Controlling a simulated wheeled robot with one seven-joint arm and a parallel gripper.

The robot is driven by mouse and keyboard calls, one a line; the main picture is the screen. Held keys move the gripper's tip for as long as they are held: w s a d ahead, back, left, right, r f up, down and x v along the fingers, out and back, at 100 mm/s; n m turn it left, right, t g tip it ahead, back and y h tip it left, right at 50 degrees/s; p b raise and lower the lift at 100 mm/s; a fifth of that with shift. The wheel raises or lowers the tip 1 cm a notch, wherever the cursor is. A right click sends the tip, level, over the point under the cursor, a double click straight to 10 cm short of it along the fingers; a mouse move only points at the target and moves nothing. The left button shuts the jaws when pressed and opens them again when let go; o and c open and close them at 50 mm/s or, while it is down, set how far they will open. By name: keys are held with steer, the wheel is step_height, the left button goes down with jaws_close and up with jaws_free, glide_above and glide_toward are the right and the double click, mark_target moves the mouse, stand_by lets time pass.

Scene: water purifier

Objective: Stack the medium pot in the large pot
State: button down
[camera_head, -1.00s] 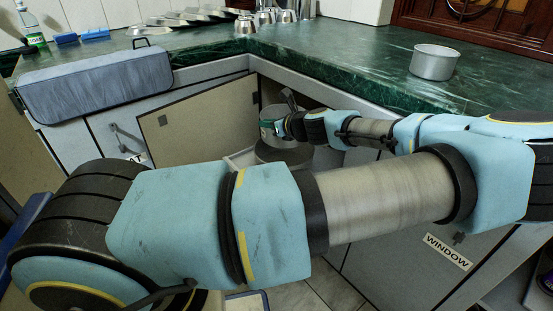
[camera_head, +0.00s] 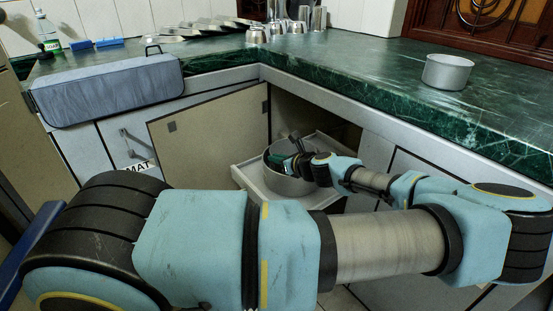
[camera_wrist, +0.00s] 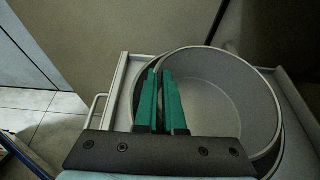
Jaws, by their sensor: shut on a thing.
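My gripper (camera_wrist: 160,78) has green fingers shut on the near-left wall of a round grey pot, the medium pot (camera_wrist: 217,88). In the wrist view a wider rim, the large pot (camera_wrist: 278,152), shows around the medium pot at the lower right. The medium pot appears to sit within the large pot; how deep is hidden. In the head view my gripper (camera_head: 283,160) is at the rim of the grey pots (camera_head: 291,184) in the pulled-out drawer. Their bases are partly hidden by my arm.
The drawer (camera_head: 249,180) stands out from the corner cabinet beside an open cabinet door (camera_head: 205,140). A smaller grey pot (camera_head: 447,72) stands on the green counter (camera_head: 365,75). A grey-blue case (camera_head: 108,90) and metal cups (camera_head: 296,27) are also on the counter.

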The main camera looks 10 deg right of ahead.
steer(key=shift+f, duration=0.6)
steer(key=c, duration=1)
jaws_free()
steer(key=shift+r, duration=0.5)
steer(key=p+v, duration=0.1)
steer(key=v, duration=1.1)
steer(key=s+a+f+n+g, duration=0.25)
steer(key=a+n+g, duration=0.25)
steer(key=a+n, duration=0.25)
steer(key=s+a+f+n+g, duration=0.25)
steer(key=a+n+g, duration=0.35)
steer(key=a, duration=0.3)
steer(key=s+a+r+n+h, duration=0.1)
steer(key=a+r+n+h, duration=0.2)
steer(key=r+n, duration=0.5)
steer(key=s+a+r+n+h, duration=0.1)
steer(key=a+r+n+h, duration=0.1)
steer(key=a+r+n, duration=0.3)
step_height(320, 180, up, 5)
steer(key=n, duration=0.3)
steer(key=shift+s+a+h, duration=0.2)
steer(key=shift+s+h, duration=0.1)
steer(key=shift+h, duration=0.1)
